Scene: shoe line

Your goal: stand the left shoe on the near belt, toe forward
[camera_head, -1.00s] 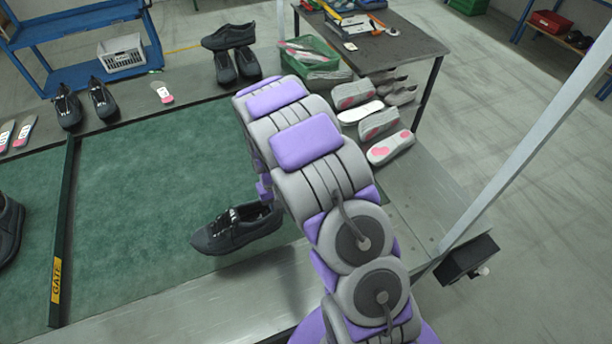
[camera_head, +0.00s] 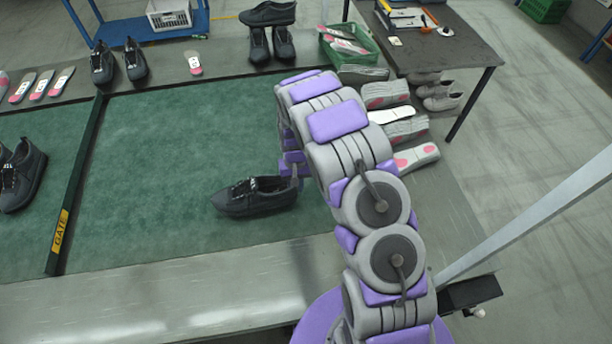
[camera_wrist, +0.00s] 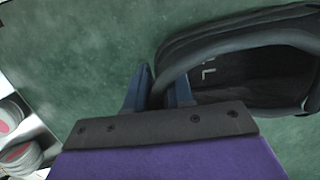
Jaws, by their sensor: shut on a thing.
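A black lace-up shoe (camera_head: 255,197) is over the green belt (camera_head: 160,215), its toe pointing left in the head view. My gripper (camera_head: 293,172) is at its heel end, mostly hidden behind my arm. In the wrist view, my gripper's two blue-grey fingers (camera_wrist: 160,92) are shut on the rim of the shoe's heel opening, with the shoe's dark inside (camera_wrist: 245,75) to the right. I cannot tell whether the sole touches the belt.
A dark green gate bar (camera_head: 78,180) crosses the belt at left, with another black shoe (camera_head: 22,178) beyond it. Black shoes (camera_head: 270,40) and insoles (camera_head: 42,84) lie along the far ledge. Grey shoes and soles (camera_head: 400,125) are stacked at right.

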